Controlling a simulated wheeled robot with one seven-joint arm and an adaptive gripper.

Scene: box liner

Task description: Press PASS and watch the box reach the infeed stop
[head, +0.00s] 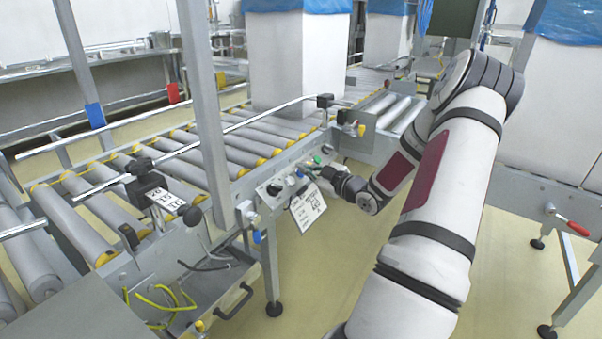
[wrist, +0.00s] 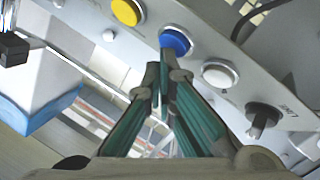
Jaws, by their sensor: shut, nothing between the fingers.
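A control panel (head: 285,184) is on the side of the roller conveyor in the head view. In the wrist view it shows a yellow button (wrist: 127,12), a blue button (wrist: 176,42), a white button (wrist: 220,74) and a black knob (wrist: 263,116) marked LINE. I cannot read which button is PASS. My gripper (wrist: 160,72) is shut and empty, its tips just below the blue button; I cannot tell if they touch it. In the head view my gripper (head: 318,166) is at the panel's right end. A tall white box (head: 293,62) with a blue liner stands on the rollers.
The conveyor rollers (head: 186,172) in front of the box are clear. A grey upright post (head: 205,110) stands beside them. A white tag (head: 308,207) hangs below the panel. Another lined box (head: 562,105) stands at right on a frame with a red handle (head: 578,229).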

